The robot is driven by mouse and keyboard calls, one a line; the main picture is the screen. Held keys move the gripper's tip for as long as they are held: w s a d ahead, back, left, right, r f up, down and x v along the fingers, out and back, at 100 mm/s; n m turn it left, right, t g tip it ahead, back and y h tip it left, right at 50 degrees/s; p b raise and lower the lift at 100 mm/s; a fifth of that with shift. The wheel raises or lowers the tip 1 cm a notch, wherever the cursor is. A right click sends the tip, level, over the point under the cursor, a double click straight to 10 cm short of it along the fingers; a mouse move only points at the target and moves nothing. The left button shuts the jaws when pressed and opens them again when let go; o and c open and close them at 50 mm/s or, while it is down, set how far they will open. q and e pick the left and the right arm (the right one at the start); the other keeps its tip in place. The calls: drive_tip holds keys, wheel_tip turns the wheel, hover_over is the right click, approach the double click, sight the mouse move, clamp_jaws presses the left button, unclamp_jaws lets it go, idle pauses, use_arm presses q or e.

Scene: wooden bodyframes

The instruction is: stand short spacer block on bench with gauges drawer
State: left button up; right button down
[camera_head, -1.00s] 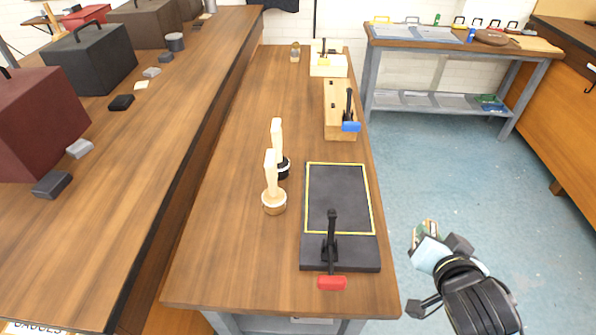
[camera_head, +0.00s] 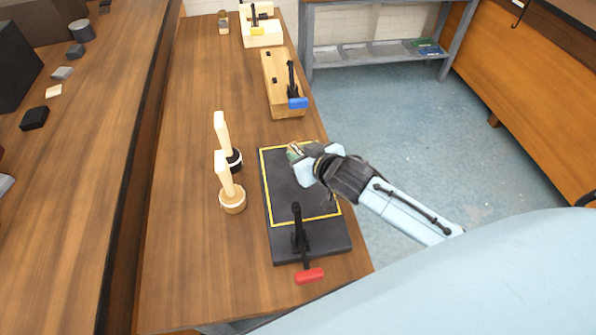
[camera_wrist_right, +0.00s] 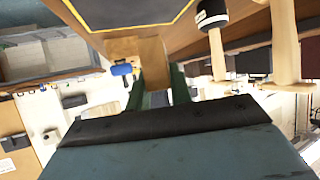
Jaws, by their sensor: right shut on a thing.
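My right gripper (camera_head: 294,152) is over the black yellow-edged plate on the middle bench (camera_head: 190,110). In the right wrist view its green fingers (camera_wrist_right: 163,88) are shut on a plain brown block (camera_wrist_right: 153,60), apparently the short spacer block. In the head view the block is mostly hidden by the gripper. Whether it touches the plate cannot be told. The left bench (camera_head: 75,215) carries small blocks and cases. An earlier view showed a partly cut-off gauges label at its near end; no drawer label shows now. My left gripper is not in view.
Two wooden-handled tools (camera_head: 232,200) stand left of the black plate (camera_head: 284,182). A red-handled clamp (camera_head: 302,250) is at its near end. A wooden fixture with a blue-handled clamp (camera_head: 283,98) lies beyond. The left bench has clear room in its near part.

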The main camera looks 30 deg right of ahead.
drive_tip(key=shift+f+b, duration=0.5)
drive_tip(key=shift+f, duration=2.7)
drive_tip(key=shift+f, duration=0.1)
drive_tip(key=c, duration=1.3)
unclamp_jaws()
drive_tip(key=shift+o, duration=0.2)
